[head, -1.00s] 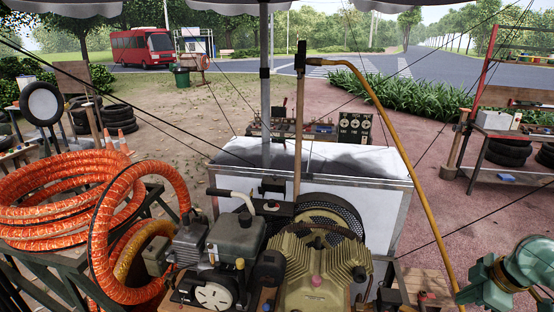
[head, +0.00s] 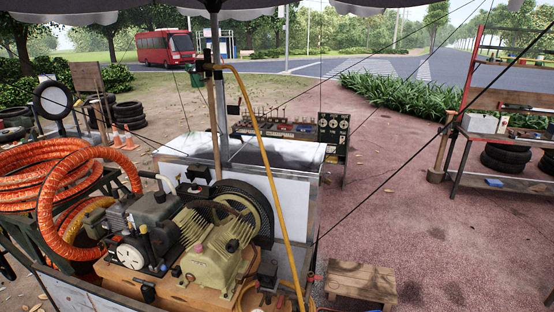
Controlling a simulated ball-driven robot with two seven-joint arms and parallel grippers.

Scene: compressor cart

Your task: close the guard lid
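A compressor cart is in the head view, left of centre. On its wooden top stand a dark grey motor (head: 152,208) and a beige finned compressor pump (head: 217,248). A round black mesh guard (head: 264,212) stands upright behind the pump. I cannot tell whether it has a separate lid, or whether one stands open. Behind it is a white box (head: 298,180) with a pale flat top and metal edges. Neither of my grippers shows in the view.
Orange hose coils (head: 45,185) are heaped on a stand at the left. A yellow hose (head: 262,140) hangs from an upright post (head: 214,130) down past the pump. A low wooden stool (head: 362,282) stands at the right.

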